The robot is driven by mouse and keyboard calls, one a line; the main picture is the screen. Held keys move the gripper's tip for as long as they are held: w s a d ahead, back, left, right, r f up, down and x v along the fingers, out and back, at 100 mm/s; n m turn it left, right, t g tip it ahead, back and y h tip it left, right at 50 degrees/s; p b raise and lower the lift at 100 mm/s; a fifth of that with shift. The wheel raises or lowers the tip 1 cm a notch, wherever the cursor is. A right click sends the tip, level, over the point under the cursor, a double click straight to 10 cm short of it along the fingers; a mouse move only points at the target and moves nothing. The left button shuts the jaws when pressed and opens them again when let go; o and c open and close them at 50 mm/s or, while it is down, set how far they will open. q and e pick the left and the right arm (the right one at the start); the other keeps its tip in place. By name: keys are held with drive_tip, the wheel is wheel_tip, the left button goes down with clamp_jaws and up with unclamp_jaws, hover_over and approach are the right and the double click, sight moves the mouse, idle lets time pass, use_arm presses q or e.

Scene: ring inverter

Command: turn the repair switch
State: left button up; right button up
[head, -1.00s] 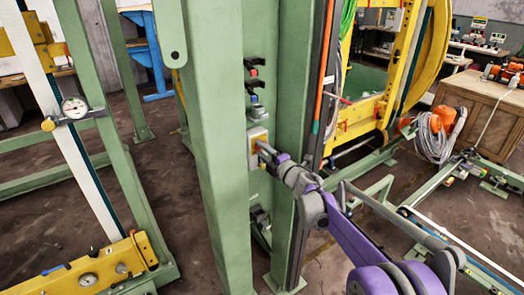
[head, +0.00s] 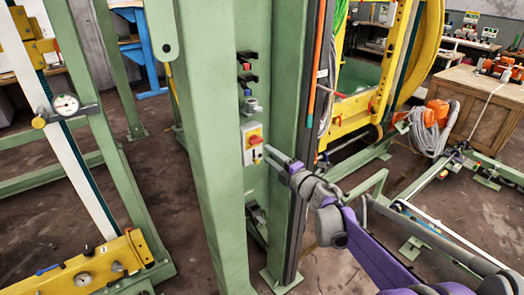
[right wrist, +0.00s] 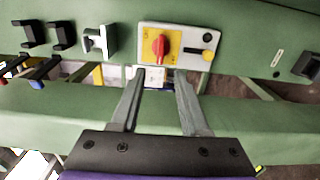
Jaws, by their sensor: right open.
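The repair switch is a red rotary knob on a yellow plate, on a pale switch box (head: 252,146) fixed to the green column. In the right wrist view the red knob (right wrist: 160,47) stands upright above the fingertips, and the box also carries a dark button and a yellow-and-black part on its right. My right gripper (head: 281,158) is just right of and slightly below the box in the head view, apart from the knob. In the right wrist view the gripper (right wrist: 158,76) is open, with nothing between its fingers. My left gripper is not in view.
The green column (head: 205,120) rises beside the box. Black brackets (head: 246,68) and a grey part sit above the box. A yellow frame (head: 365,110) and a coiled grey hose (head: 430,135) are to the right. A gauge (head: 65,105) is on the left.

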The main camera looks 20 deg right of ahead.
drive_tip(key=v, duration=0.2)
drive_tip(key=shift+s+d, duration=0.1)
drive_tip(key=shift+s, duration=0.2)
